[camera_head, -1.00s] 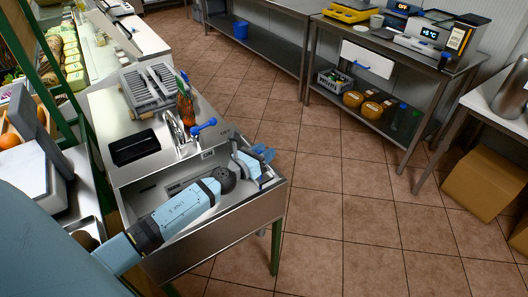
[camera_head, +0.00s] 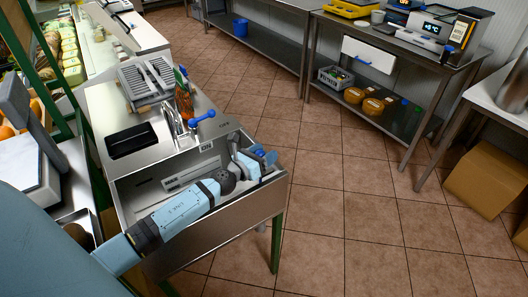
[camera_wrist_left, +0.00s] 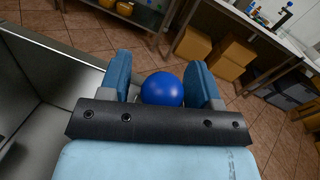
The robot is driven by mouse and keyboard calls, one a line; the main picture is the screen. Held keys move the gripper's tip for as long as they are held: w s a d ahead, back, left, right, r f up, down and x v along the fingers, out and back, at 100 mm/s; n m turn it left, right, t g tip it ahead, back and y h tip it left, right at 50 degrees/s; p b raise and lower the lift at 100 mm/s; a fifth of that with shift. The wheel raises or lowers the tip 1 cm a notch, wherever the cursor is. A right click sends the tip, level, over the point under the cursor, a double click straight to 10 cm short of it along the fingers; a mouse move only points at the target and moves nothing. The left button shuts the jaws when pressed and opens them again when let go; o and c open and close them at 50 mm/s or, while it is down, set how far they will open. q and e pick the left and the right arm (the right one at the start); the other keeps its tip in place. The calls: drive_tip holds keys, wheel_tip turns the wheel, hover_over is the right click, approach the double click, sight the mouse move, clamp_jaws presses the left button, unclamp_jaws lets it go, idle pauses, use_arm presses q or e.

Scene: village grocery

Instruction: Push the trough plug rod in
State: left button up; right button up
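A round blue knob (camera_wrist_left: 162,89), which looks like the top of the plug rod, shows in the left wrist view between the two blue fingers of my left gripper (camera_wrist_left: 160,80). The fingers stand apart on either side of it, with a small gap visible on the left; I cannot tell whether the right finger touches it. In the head view my left gripper (camera_head: 264,158) is at the right end of the steel trough (camera_head: 224,225), by its rim. The rod's shaft and the drain are hidden. My right gripper is not in view.
A tap with a blue handle (camera_head: 202,118) stands behind the trough, near an orange bottle (camera_head: 184,103) and a grey rack (camera_head: 147,79). A dark tray (camera_head: 132,140) lies on the worktop. The tiled floor (camera_head: 340,215) to the right is clear.

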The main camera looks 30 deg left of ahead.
use_arm(q)
drive_tip(key=shift+r, duration=0.1)
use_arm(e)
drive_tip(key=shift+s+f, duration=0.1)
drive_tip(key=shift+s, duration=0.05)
use_arm(q)
drive_tip(key=shift+s, duration=0.1)
drive_tip(key=shift+s+a, duration=0.1)
drive_tip(key=shift+s, duration=0.25)
drive_tip(key=s+a+b, duration=0.2)
drive_tip(key=s+b, duration=0.1)
drive_tip(key=s, duration=0.9)
drive_tip(key=shift+s+a, duration=0.25)
drive_tip(key=shift+s, duration=0.05)
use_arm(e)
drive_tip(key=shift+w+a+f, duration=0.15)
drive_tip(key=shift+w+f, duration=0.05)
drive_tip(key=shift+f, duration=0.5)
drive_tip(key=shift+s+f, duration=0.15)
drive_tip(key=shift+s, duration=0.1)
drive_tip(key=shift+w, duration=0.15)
